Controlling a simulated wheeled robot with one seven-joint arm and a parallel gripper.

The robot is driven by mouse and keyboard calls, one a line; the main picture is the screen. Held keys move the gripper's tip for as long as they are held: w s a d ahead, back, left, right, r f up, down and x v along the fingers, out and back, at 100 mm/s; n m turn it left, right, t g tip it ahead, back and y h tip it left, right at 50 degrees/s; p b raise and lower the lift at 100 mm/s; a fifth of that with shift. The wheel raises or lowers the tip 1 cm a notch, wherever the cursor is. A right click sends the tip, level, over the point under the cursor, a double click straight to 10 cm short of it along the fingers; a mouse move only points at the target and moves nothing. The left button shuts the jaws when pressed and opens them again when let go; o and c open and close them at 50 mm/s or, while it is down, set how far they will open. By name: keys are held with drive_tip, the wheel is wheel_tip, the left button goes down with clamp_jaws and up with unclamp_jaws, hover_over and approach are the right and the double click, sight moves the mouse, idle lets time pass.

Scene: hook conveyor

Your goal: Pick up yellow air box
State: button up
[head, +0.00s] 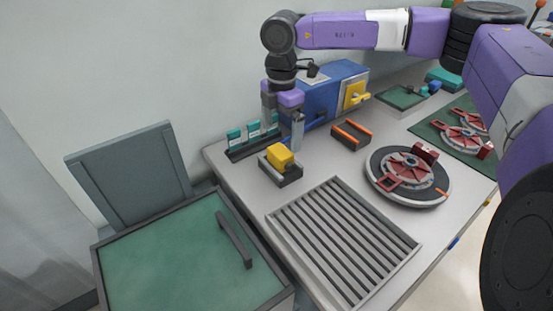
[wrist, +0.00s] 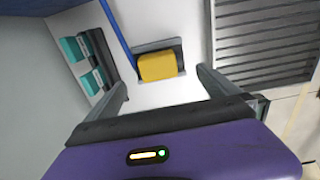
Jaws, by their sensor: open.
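The yellow air box (head: 280,156) sits in a small dark grey holder (head: 291,177) on the table, left of the middle of the head view. In the wrist view the yellow air box (wrist: 157,66) lies beyond the fingertips, between the two fingers in the picture, with the holder's rim (wrist: 172,43) behind it. My gripper (head: 284,138) points down above the table, just behind the box in the head view. In the wrist view my gripper (wrist: 163,80) has its fingers wide apart, with nothing between them. The box is apart from the fingers.
A rack with teal boxes (head: 252,135) stands left of my gripper. A blue machine (head: 335,88) is behind it. An orange-edged dark holder (head: 351,134), a slatted grey tray (head: 340,240) and a round turntable (head: 408,175) lie right. A green-topped bin (head: 160,260) stands front left.

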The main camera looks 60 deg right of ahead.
sight(282, 152)
drive_tip(key=shift+s+f+p, duration=0.15)
drive_tip(key=shift+f+p, duration=0.75)
drive_tip(key=shift+f, duration=3)
drive_tip(key=shift+c, duration=0.4)
drive_tip(key=c, duration=1.5)
drive_tip(key=shift+r, duration=0.1)
